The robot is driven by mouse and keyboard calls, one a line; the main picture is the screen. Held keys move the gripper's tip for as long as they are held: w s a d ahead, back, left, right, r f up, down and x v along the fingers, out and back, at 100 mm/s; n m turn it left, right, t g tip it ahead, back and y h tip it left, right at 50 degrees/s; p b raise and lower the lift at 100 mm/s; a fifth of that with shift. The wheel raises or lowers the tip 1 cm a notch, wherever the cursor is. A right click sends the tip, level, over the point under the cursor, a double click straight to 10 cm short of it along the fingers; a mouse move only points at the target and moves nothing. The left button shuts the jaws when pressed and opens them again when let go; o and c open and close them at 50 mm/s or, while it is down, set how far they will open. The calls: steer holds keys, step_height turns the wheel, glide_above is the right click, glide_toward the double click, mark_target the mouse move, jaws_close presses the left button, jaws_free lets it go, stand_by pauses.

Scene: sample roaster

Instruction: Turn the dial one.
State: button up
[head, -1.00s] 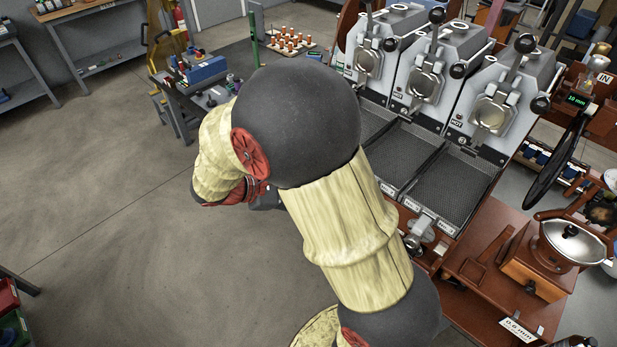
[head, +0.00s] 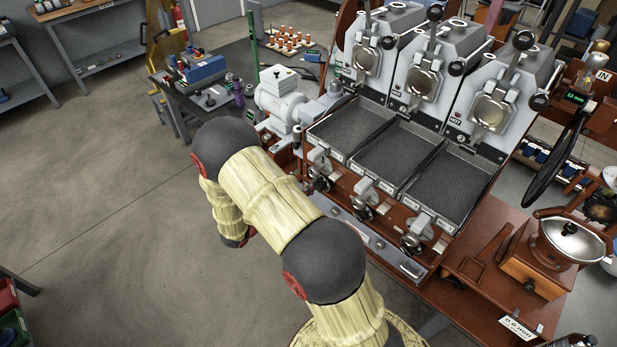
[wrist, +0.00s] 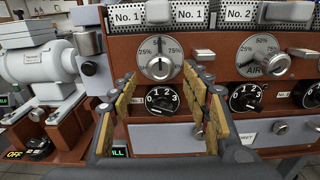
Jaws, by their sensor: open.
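In the wrist view, a black dial (wrist: 161,100) marked 0, 1, 2, 3 sits on the red-brown front panel, with a small number plate at its left that is hard to read. It shows between the two tan-padded fingers of my gripper (wrist: 160,86). The fingers are wide apart, with nothing between them, and appear to be short of the panel. Above the black dial is a silver percent dial (wrist: 159,60) under "No. 1" labels. A second black dial (wrist: 246,97) and percent dial (wrist: 263,55) are to the right, under "No. 2". My gripper is hidden in the head view.
The roaster's three mesh trays (head: 402,157) jut out above the front panel. A grey motor (head: 281,97) stands at the left end, and also shows in the wrist view (wrist: 40,65). A wooden grinder (head: 545,262) stands at the right. Open floor (head: 100,230) lies at the left.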

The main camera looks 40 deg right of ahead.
mark_target(311, 174)
steer(key=shift+w+d, duration=0.1)
steer(key=shift+d, duration=1.5)
steer(key=shift+c, duration=0.6)
steer(key=c, duration=1)
